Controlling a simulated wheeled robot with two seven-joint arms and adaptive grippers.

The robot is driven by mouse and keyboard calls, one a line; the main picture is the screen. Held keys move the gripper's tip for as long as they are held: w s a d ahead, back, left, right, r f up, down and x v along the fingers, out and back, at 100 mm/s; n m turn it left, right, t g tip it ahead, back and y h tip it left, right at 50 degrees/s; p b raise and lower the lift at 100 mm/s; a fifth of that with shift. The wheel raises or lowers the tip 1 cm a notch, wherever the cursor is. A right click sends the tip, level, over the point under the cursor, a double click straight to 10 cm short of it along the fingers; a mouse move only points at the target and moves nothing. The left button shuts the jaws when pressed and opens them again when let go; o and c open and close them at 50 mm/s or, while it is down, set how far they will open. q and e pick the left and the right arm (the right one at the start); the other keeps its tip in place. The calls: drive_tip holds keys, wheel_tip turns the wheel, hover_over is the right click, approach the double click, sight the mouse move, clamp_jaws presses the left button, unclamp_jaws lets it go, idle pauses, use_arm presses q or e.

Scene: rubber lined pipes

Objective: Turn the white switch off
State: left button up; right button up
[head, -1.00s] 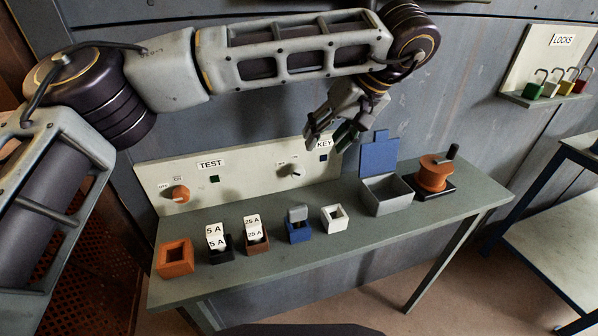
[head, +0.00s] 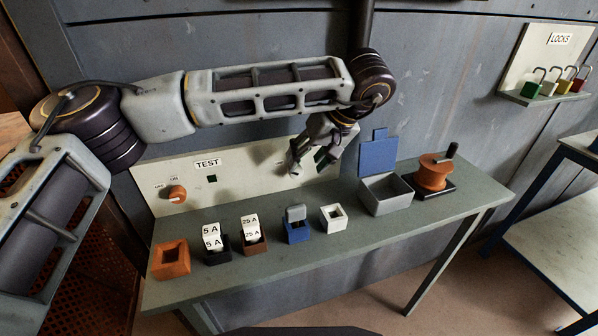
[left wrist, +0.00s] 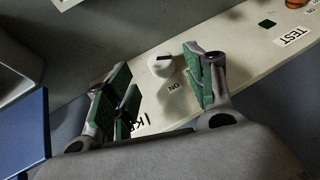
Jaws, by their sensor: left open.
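The white switch (left wrist: 162,65) is a round knob with a dark mark, on the pale panel, in the left wrist view. An "ON" label (left wrist: 176,86) is beside it. My left gripper (left wrist: 160,82) is open, its green-padded fingers to either side of the knob in the picture and apart from it. In the head view my left gripper (head: 314,158) hangs in front of the panel's right part and hides the white switch. My right gripper is not in view.
An orange knob (head: 177,194) and a TEST label (head: 208,163) are on the panel's left part. Below, the bench (head: 330,262) holds an orange block (head: 170,272), a white open box (head: 333,231), a grey box with a blue lid (head: 392,208) and an orange crank spool (head: 434,174).

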sight(298, 172)
use_arm(q)
drive_tip(key=x, duration=0.3)
drive_tip(key=shift+a+f, duration=0.1)
drive_tip(key=shift+f, duration=0.15)
drive_tip(key=shift+x, duration=0.9)
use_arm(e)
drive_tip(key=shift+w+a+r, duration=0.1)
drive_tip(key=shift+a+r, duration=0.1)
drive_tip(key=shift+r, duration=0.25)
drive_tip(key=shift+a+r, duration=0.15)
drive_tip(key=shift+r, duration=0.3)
use_arm(q)
drive_tip(key=c, duration=1)
drive_tip(key=shift+b, duration=0.3)
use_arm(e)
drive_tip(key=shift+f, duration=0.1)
